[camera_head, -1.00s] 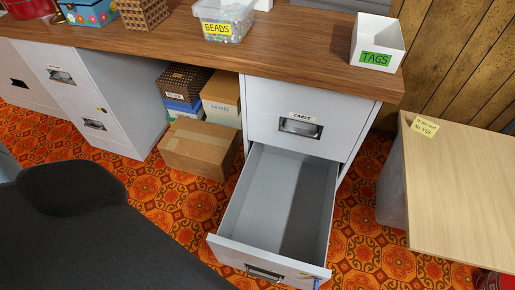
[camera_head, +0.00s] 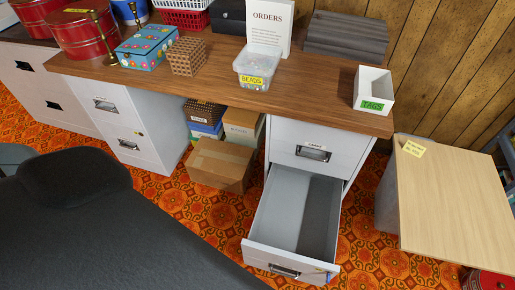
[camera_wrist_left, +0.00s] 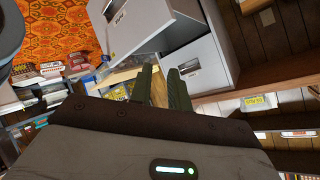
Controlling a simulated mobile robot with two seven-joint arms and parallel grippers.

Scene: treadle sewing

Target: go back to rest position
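My left gripper (camera_wrist_left: 160,88) shows only in the left wrist view. Its two dark green fingers stand apart with a gap between them, and I see nothing held. Past the fingertips are grey cabinet fronts and a tan board, seen tilted. No gripper shows in the head view. My right gripper is not in view. In the head view, the lower drawer (camera_head: 283,225) of the grey filing cabinet (camera_head: 318,133) is pulled open and looks empty.
The wooden desk top (camera_head: 310,94) holds a BEADS tub (camera_head: 256,70), a white TAGS box (camera_head: 373,88), an ORDERS sign (camera_head: 268,25), a flowered box (camera_head: 147,44) and red tins. A cardboard box (camera_head: 221,164) sits below. A pale wood table (camera_head: 450,200) stands at right.

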